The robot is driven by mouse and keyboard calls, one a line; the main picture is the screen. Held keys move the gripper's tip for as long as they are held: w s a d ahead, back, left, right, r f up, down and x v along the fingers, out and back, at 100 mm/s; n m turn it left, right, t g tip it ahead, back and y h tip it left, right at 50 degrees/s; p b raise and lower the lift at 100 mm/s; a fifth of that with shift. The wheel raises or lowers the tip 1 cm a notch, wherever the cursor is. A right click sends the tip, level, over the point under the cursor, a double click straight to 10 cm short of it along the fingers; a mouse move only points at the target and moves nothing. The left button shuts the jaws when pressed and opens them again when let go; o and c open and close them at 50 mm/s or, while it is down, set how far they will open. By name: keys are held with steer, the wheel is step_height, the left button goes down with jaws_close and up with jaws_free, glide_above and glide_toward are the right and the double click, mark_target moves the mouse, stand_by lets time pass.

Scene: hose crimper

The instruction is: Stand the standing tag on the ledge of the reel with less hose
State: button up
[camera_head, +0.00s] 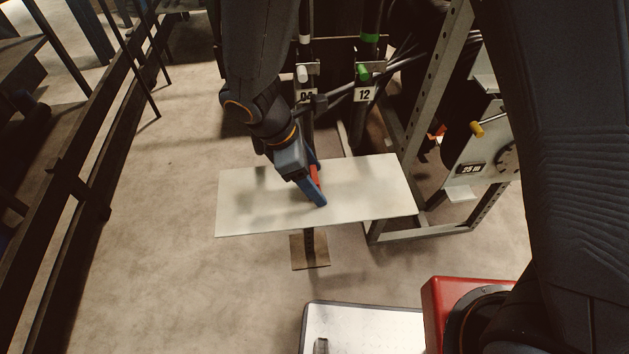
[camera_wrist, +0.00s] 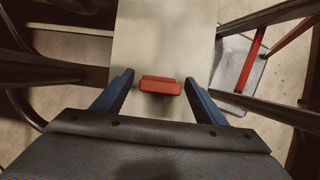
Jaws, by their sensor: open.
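A red tag (camera_head: 314,174) stands on a pale plate-topped stand (camera_head: 370,185). It also shows in the wrist view (camera_wrist: 160,85) as a red block with a narrower upper part. My gripper (camera_head: 316,190) reaches down over the plate, and its blue fingers partly hide the tag in the head view. In the wrist view my gripper (camera_wrist: 160,97) is open, with one finger on each side of the tag and gaps on both sides. A grey panel (camera_head: 482,150) at the right carries a display that seems to read 25 m and a small pale ledge (camera_head: 462,193). Reel hose is not clearly visible.
Behind the stand are number plates 04 (camera_head: 306,96) and 12 (camera_head: 365,95) with dark hoses. A grey metal frame (camera_head: 425,100) rises right of the plate. Dark railings (camera_head: 70,170) run along the left. Floor (camera_head: 170,190) between railings and stand is clear.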

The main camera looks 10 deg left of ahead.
steer(key=c, duration=1.2)
